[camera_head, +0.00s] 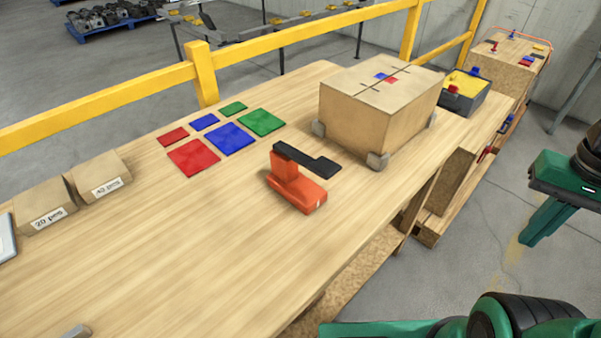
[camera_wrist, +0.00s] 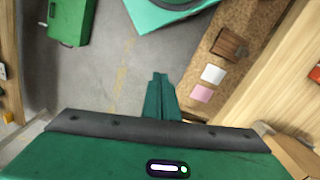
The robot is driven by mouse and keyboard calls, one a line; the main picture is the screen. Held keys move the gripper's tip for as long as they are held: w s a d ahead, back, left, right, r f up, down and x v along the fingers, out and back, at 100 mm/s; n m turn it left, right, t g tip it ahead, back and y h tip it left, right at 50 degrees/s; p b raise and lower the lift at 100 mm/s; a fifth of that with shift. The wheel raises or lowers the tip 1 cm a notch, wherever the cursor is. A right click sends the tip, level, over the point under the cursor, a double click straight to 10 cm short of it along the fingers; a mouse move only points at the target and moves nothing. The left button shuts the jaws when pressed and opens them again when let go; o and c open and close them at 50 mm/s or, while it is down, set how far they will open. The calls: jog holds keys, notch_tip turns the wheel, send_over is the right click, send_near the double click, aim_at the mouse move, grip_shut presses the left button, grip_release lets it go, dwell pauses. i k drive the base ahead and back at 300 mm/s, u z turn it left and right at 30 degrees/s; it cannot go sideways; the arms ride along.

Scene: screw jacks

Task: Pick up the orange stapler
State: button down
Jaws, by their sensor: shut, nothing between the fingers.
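The orange stapler (camera_head: 297,186) stands on the wooden workbench (camera_head: 200,240), in front of the cardboard box, with a black top arm pointing right. My gripper (camera_head: 530,238) hangs over the floor to the right of the bench, well apart from the stapler. In the wrist view my gripper (camera_wrist: 160,82) has its green fingers together, with nothing between them, above the grey floor. A small red patch shows at the right edge of the wrist view; I cannot tell whether it is the stapler.
A cardboard box (camera_head: 370,118) on grey corner feet stands behind the stapler. Red, blue and green squares (camera_head: 231,138) lie to its left. Two small packages (camera_head: 100,175) sit farther left. A yellow railing (camera_head: 300,45) runs behind the bench.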

aim_at(303, 193)
jog(key=k, duration=1)
jog(key=u, duration=1.15)
jog(key=k, duration=0.35)
jog(key=u, duration=0.2)
jog(key=i, duration=1)
jog(key=z, duration=0.05)
